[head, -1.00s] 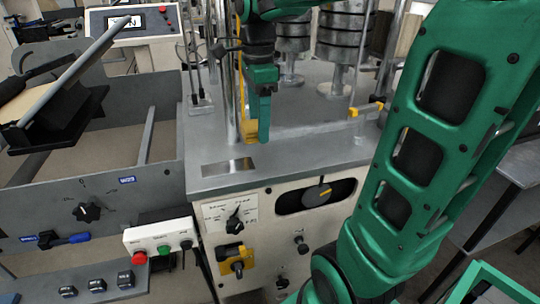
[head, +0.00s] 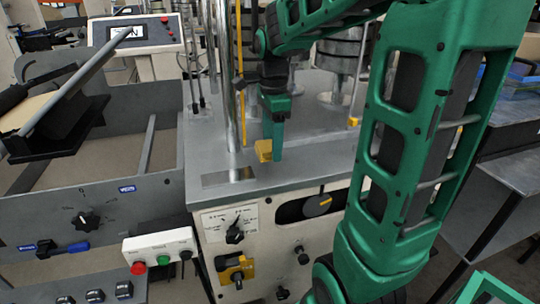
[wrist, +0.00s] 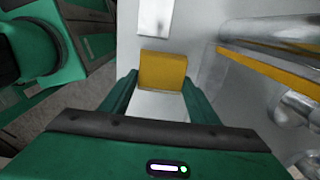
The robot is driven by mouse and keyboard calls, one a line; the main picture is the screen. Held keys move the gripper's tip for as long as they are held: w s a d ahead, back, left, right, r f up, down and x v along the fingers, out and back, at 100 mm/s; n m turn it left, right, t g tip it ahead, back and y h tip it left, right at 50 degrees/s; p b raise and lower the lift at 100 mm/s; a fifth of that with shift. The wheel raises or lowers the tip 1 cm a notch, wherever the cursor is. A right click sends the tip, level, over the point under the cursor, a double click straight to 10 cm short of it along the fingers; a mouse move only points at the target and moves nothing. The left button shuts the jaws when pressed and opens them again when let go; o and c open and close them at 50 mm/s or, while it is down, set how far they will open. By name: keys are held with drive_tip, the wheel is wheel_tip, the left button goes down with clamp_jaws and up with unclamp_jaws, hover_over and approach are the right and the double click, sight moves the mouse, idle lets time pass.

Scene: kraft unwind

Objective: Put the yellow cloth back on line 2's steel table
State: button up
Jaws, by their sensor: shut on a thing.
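The yellow cloth (head: 264,150) shows as a small folded, block-like yellow piece at my fingertips. My gripper (head: 272,152) is shut on it, over the front part of a machine's steel top (head: 310,165). In the wrist view the cloth (wrist: 163,70) sits between the two green fingers (wrist: 162,88). The head view does not clearly show whether the cloth touches the steel below. A grey metal table (head: 512,160) stands at the right. I see no label showing which surface is line 2's table.
Upright steel posts (head: 232,90) and stacked cylinders (head: 338,55) stand on the steel top close to my gripper. A control panel (head: 235,232) with knobs is on its front. A blue crate (head: 525,85) rests at the far right. My arm hides part of the right side.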

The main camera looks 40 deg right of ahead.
drive_tip(key=shift+d+f, duration=0.15)
drive_tip(key=shift+f, duration=1.95)
drive_tip(key=o, duration=1.1)
drive_tip(key=shift+f, duration=0.1)
